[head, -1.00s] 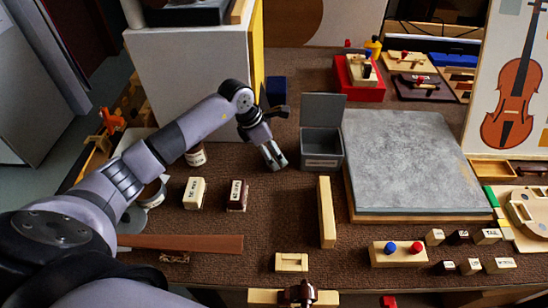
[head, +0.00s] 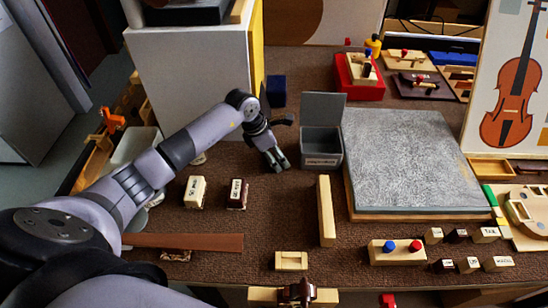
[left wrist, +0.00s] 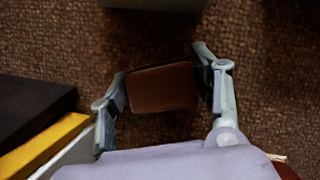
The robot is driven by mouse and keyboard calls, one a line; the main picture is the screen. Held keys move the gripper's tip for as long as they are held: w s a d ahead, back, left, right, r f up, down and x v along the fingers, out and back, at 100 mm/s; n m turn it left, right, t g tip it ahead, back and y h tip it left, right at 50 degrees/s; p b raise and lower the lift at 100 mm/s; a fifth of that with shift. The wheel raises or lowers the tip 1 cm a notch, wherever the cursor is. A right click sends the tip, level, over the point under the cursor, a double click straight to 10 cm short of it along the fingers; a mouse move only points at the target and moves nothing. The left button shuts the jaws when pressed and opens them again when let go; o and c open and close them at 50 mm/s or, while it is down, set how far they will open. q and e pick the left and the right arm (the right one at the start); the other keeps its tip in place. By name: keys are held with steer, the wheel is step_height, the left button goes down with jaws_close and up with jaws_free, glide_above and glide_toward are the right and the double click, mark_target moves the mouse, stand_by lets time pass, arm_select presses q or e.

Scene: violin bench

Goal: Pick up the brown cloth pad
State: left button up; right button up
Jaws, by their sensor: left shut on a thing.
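My left gripper (head: 277,161) is low over the brown bench mat, just left of the open grey box (head: 321,147). In the left wrist view its two fingers (left wrist: 165,92) are closed on the opposite sides of a small brown rectangular pad (left wrist: 162,88), which lies between the fingertips. In the head view I cannot make out the pad at the fingers. I cannot tell whether the pad still touches the mat. My right gripper is not in view.
A grey slab (head: 410,160) on a wooden base lies right of the box. Two labelled blocks, one cream (head: 195,191) and one dark (head: 237,194), stand in front of the gripper. A white cabinet (head: 190,90) stands behind the arm.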

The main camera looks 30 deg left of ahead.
arm_select(q)
steer(key=c, duration=0.3)
steer(key=shift+c, duration=0.2)
steer(key=shift+r, duration=0.1)
step_height(320, 180, up, 20)
steer(key=b, duration=0.1)
steer(key=o, duration=0.5)
steer(key=c, duration=0.5)
